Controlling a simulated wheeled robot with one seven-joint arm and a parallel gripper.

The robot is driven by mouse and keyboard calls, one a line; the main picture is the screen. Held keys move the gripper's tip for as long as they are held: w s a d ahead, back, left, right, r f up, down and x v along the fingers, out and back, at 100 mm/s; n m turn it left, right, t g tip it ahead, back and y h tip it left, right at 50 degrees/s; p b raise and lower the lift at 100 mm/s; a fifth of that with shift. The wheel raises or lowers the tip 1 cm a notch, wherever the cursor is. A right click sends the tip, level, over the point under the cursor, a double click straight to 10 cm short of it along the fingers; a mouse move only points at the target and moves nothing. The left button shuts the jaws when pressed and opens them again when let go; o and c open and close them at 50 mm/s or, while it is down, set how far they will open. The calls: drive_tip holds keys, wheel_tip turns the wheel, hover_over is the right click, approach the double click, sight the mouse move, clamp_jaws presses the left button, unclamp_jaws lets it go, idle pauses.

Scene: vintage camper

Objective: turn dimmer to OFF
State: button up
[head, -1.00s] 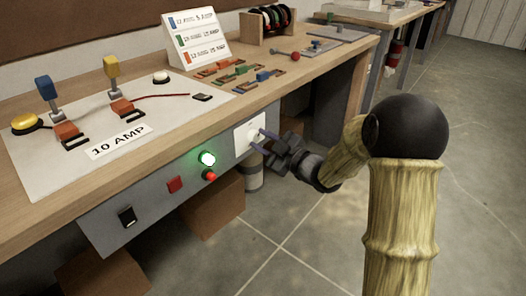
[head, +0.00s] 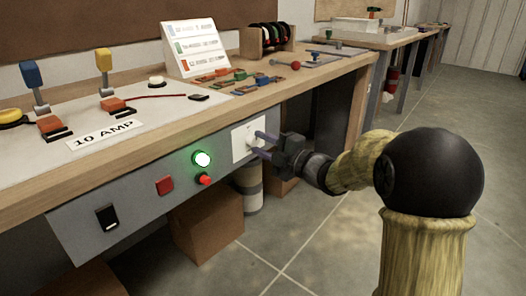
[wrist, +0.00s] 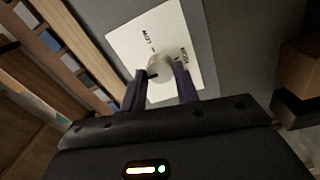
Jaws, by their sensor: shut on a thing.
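The dimmer is a white square plate (head: 240,149) on the grey front panel under the bench top, with a pale round knob (wrist: 160,65). In the wrist view, the plate (wrist: 127,36) carries the words LOW and HIGH, and a dark mark shows on the knob's near edge. My gripper (wrist: 161,74) has its two purple fingers on either side of the knob, shut on it. In the head view, my gripper (head: 259,143) reaches the plate from the right and its fingers partly hide the knob.
Left of the dimmer on the panel are a lit green lamp (head: 202,159), a red knob (head: 205,179), a red square button (head: 165,185) and a black switch (head: 107,217). The wooden bench top (head: 225,103) overhangs above. Cardboard boxes (head: 208,226) stand below. Open floor lies to the right.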

idle(0.4)
drive_tip(key=o, duration=1)
drive_tip(key=shift+c, duration=0.2)
drive_tip(key=p+v, duration=0.3)
drive_tip(key=v, duration=1.4)
drive_tip(key=shift+d+p, duration=0.15)
drive_tip(key=shift+p, duration=0.25)
drive_tip(key=shift+s+f, duration=0.1)
